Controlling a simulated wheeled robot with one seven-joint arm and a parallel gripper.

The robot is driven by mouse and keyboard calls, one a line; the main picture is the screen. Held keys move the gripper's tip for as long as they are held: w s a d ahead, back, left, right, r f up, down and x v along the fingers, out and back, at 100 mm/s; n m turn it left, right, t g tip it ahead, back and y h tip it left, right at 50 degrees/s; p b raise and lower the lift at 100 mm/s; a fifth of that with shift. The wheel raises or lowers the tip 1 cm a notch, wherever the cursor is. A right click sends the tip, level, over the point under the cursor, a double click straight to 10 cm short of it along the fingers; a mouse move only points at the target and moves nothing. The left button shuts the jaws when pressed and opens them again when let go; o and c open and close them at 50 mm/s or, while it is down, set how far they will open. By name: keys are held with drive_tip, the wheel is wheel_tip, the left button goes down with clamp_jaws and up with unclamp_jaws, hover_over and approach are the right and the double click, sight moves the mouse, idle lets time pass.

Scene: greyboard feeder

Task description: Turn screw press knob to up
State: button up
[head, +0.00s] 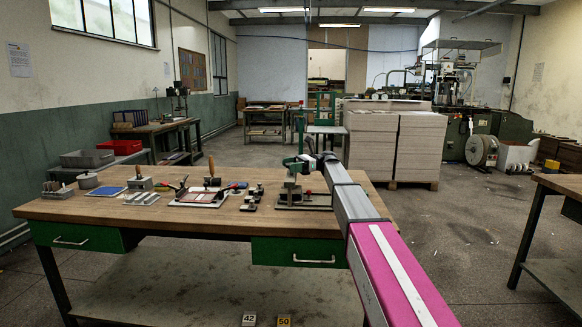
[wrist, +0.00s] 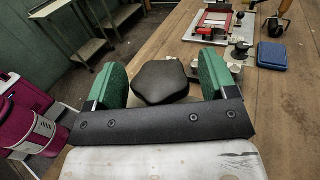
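In the wrist view a dark, rounded many-sided knob (wrist: 161,84) lies between the two green fingers of my gripper (wrist: 161,66). The fingers stand wide apart on either side of the knob. A narrow gap shows on the right; on the left the finger is very near, and contact cannot be told. The knob's underside and screw are hidden.
Stacks of board (head: 394,150) stand behind.

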drive_tip(key=v, duration=1)
drive_tip(key=shift+d, duration=0.35)
drive_tip(key=shift+w, duration=0.15)
drive_tip(key=s+a+m+t+h, duration=0.2)
drive_tip(key=s+m+t, duration=0.9)
drive_tip(key=t, duration=0.7)
drive_tip(key=shift+m, duration=0.5)
drive_tip(key=x, duration=1)
drive_tip(key=shift+w+d+r, duration=0.15)
drive_tip(key=shift+w+r, duration=0.1)
drive_tip(key=shift+w, duration=0.1)
drive_tip(key=c, duration=0.9)
